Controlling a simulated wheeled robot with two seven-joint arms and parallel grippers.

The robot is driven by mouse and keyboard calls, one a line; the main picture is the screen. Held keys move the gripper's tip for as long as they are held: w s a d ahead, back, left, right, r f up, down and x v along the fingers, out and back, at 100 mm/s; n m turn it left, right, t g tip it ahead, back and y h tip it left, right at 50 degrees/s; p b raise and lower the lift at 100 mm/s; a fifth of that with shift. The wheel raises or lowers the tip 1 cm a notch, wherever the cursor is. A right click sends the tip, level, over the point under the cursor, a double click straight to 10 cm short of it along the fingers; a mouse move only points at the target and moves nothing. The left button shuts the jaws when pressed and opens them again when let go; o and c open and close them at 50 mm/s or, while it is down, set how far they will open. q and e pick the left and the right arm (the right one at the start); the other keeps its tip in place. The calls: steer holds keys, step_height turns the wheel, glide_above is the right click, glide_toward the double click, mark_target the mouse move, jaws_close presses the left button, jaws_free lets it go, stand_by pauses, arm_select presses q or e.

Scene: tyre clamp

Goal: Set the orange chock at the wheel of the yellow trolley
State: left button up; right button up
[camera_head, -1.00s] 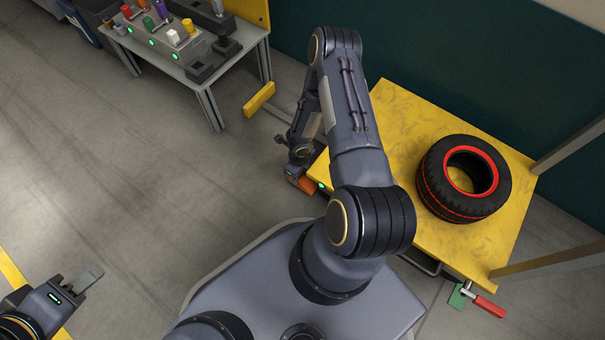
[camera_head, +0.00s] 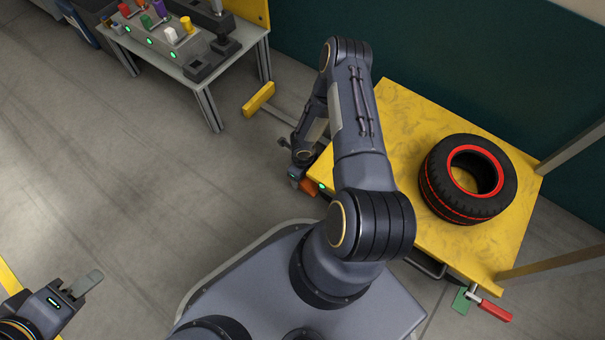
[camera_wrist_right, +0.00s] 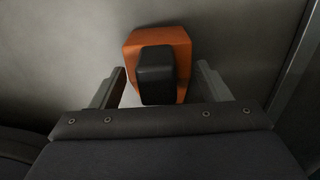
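The orange chock (camera_head: 308,187) is beside the left corner of the yellow trolley (camera_head: 400,125), partly covered by my right gripper in the head view. In the right wrist view the chock (camera_wrist_right: 185,42) has a black block-shaped grip (camera_wrist_right: 157,75). My right gripper (camera_wrist_right: 160,88) is open, with one finger on each side of the black grip and a gap on both sides. The trolley's wheel beside the chock is hidden, so I cannot tell whether they touch. My left gripper (camera_head: 88,284) is empty at the lower left, far from the trolley; its finger gap is unclear.
A black tyre with red rings (camera_head: 468,180) lies on the trolley top. A red-and-green part (camera_head: 490,308) is at the trolley's near right corner. A grey table (camera_head: 235,45) with coloured pieces stands at the back left. The floor at left is clear.

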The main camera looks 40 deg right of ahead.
steer(key=shift+o, duration=0.4)
steer(key=w+d+r+m+p, duration=0.1)
steer(key=r+m+p, duration=0.15)
steer(key=r, duration=0.65)
steer(key=w+d+r+m+t+h+p, duration=0.1)
steer(key=r+m, duration=0.2)
steer(key=r, duration=0.6)
steer(key=w+d+r+m+p, duration=0.1)
steer(key=d+r+m+p, duration=0.15)
steer(key=r, duration=0.65)
step_height(320, 180, up, 16)
steer(key=s+a+m+t, duration=0.1)
steer(key=s+a+m, duration=0.15)
steer(key=m, duration=1.05)
steer(key=s+a+r+m+t+y, duration=0.3)
steer(key=s+a+r+m, duration=1)
steer(key=m, duration=0.7)
steer(key=shift+s+a+r+t+y, duration=0.2)
steer(key=shift+s+a+t+y, duration=0.15)
steer(key=shift+s+y, duration=0.75)
steer(key=shift+s+r, duration=0.1)
